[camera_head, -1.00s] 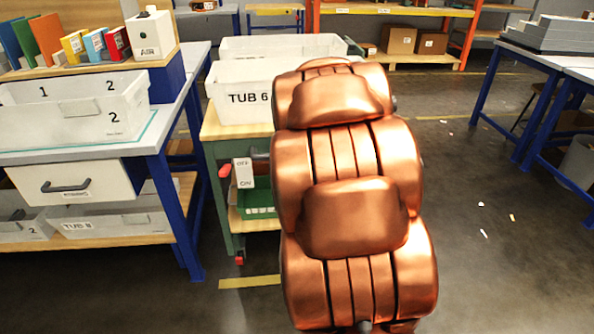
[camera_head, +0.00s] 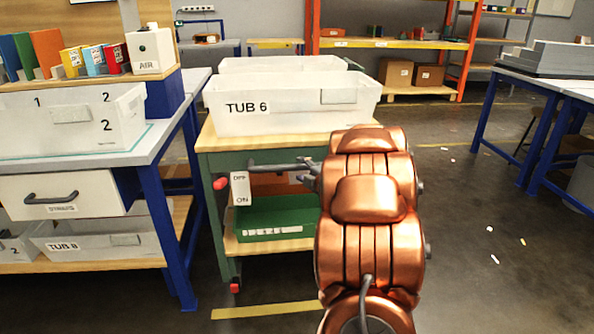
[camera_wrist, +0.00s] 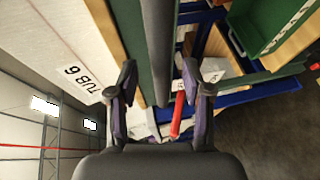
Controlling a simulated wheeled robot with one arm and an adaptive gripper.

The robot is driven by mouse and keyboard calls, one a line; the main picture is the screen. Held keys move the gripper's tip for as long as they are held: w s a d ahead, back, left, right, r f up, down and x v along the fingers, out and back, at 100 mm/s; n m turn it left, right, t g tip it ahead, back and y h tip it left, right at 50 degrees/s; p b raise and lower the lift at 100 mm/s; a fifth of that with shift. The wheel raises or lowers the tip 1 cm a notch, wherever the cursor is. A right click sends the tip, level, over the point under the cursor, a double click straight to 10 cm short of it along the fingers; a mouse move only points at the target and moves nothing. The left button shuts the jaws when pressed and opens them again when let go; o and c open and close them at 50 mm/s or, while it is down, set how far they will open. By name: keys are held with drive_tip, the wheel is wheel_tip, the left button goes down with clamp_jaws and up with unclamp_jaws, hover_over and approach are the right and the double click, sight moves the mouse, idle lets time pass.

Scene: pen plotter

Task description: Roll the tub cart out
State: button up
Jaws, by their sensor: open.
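The tub cart (camera_head: 222,240) has a green frame, a wooden top, a lower shelf and red-marked casters. A white tub labelled TUB 6 (camera_head: 290,112) stands on its top. A grey handle bar (camera_head: 268,167) runs along the cart's near side. A red-ended lever (camera_head: 220,183) and a white OFF/ON plate (camera_head: 241,188) are at its left end. My gripper (camera_head: 310,176) is at the right part of the bar, partly hidden by my copper arm. In the wrist view my open gripper (camera_wrist: 160,70) has a finger on each side of the bar (camera_wrist: 157,40); contact is unclear.
A blue-legged workbench (camera_head: 170,215) with tubs and a drawer stands close to the cart's left. A green bin (camera_head: 275,215) is on the cart's lower shelf. Yellow tape (camera_head: 262,311) marks the floor before the cart. Open floor (camera_head: 480,220) with small scraps lies to the right.

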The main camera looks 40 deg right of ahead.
sight(300, 168)
drive_tip(key=shift+x, duration=1.9)
drive_tip(key=shift+f, duration=0.1)
clamp_jaws()
